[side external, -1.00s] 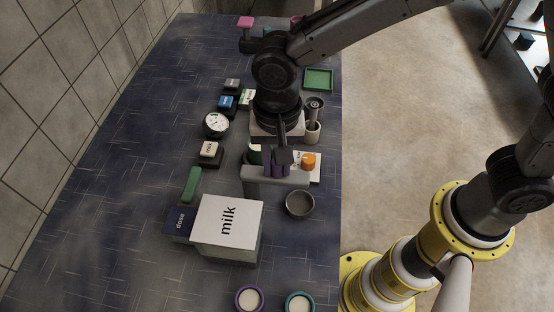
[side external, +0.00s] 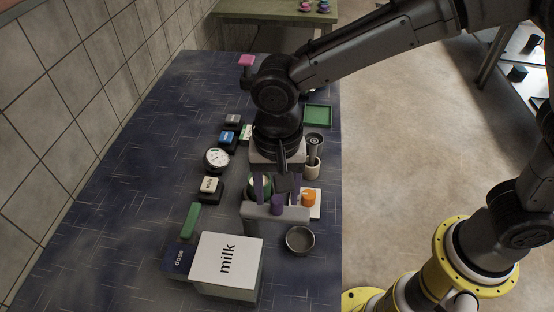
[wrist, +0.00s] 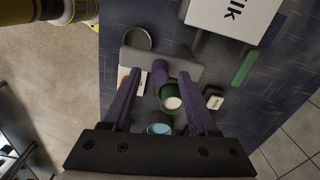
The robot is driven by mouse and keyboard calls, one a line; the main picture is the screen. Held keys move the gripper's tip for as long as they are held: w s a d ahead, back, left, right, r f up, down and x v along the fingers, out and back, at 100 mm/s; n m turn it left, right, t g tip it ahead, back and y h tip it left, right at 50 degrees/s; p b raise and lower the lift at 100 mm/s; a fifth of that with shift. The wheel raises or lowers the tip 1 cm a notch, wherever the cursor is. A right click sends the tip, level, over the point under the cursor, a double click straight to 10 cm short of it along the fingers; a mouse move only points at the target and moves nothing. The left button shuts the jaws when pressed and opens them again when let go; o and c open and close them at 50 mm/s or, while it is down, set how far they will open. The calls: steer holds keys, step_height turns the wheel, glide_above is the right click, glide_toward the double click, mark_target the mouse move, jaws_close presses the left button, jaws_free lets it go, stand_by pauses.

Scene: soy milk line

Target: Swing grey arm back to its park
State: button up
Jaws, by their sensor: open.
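The grey arm (side external: 262,214) is a flat bar lying crosswise on the table, with an upright purple peg (side external: 277,205) on it. In the wrist view the grey arm (wrist: 188,70) spans the top middle, and its purple peg (wrist: 159,73) stands between my fingertips. My gripper (side external: 279,196) points down over the bar, its two purple fingers spread, one on each side of the peg with gaps. The wrist view also shows my gripper (wrist: 160,74) open and empty. A park spot cannot be made out.
A green cup (wrist: 165,91) stands close behind the bar, with a blue-topped cup (wrist: 158,129) beyond. A dark bowl (side external: 299,241) and milk box (side external: 227,262) stand in front. A dial (side external: 216,159) and labelled blocks stand left. The table's far left is clear.

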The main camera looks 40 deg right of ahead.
mark_target(278, 197)
step_height(278, 197, up, 11)
steer(key=shift+r, duration=0.15)
stand_by(0.4)
steer(key=s+d+r+m+t, duration=0.1)
steer(key=d+r, duration=0.2)
steer(key=d, duration=0.3)
steer(key=d+r+m+t+y, duration=0.1)
steer(key=d+r, duration=0.1)
steer(key=d, duration=0.4)
steer(key=s+d+r+m+t, duration=0.1)
steer(key=d+r, duration=0.2)
steer(key=d, duration=0.3)
steer(key=s+d+f+n+t+h, duration=0.1)
steer(key=s+d+f+n+t, duration=0.1)
steer(key=s+d+f+n, duration=0.6)
steer(key=shift+s+d+f+n+t, duration=0.35)
steer(key=shift+s+d+n, duration=0.3)
steer(key=shift+s+n, duration=0.85)
steer(key=shift+s+m, duration=0.25)
steer(key=shift+m, duration=0.05)
